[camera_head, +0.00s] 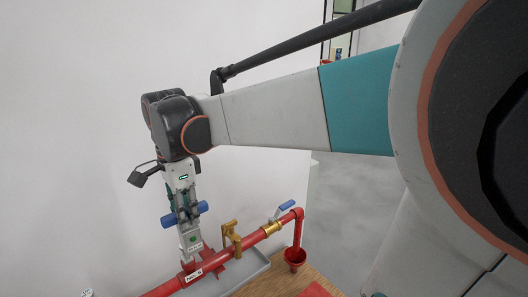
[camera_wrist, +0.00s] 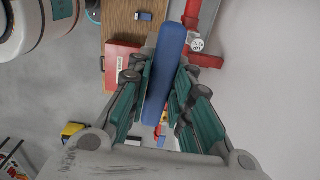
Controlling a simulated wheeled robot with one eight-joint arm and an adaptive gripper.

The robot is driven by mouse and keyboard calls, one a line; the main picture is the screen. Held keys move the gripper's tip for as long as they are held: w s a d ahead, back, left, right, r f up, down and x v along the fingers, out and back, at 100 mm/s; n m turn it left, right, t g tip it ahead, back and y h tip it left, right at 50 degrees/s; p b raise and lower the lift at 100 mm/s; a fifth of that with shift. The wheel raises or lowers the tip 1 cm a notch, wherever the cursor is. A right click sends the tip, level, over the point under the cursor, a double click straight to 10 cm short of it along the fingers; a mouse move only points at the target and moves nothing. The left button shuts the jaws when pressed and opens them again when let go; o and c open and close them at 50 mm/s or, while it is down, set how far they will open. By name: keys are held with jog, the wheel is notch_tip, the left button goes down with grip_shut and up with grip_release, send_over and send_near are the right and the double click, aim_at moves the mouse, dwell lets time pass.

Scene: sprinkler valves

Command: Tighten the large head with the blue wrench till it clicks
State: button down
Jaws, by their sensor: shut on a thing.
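My gripper (camera_head: 184,211) points down over the red pipe. It is shut on the blue wrench (camera_head: 202,207), whose blue handle sticks out on both sides of the fingers in the head view. In the wrist view the blue handle (camera_wrist: 166,75) lies lengthwise between the teal finger pads. A pale grey upright piece (camera_head: 190,240) with small markings stands below the gripper, just above the red pipe (camera_head: 215,261). I cannot tell whether it is part of the wrench. The wrench's working end and the large head cannot be made out in either view.
A brass valve (camera_head: 232,236) and a blue-handled lever valve (camera_head: 285,209) sit on the pipe to the right. A grey tray (camera_head: 252,267) lies behind the wooden bench (camera_head: 268,284). A white wall is close behind.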

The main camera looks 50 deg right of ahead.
jog(key=s+a+p, duration=0.1)
jog(key=s+p, duration=0.1)
jog(key=s, duration=0.6)
jog(key=shift+a, duration=0.25)
jog(key=n, duration=1.1)
jog(key=shift+w+d, duration=0.1)
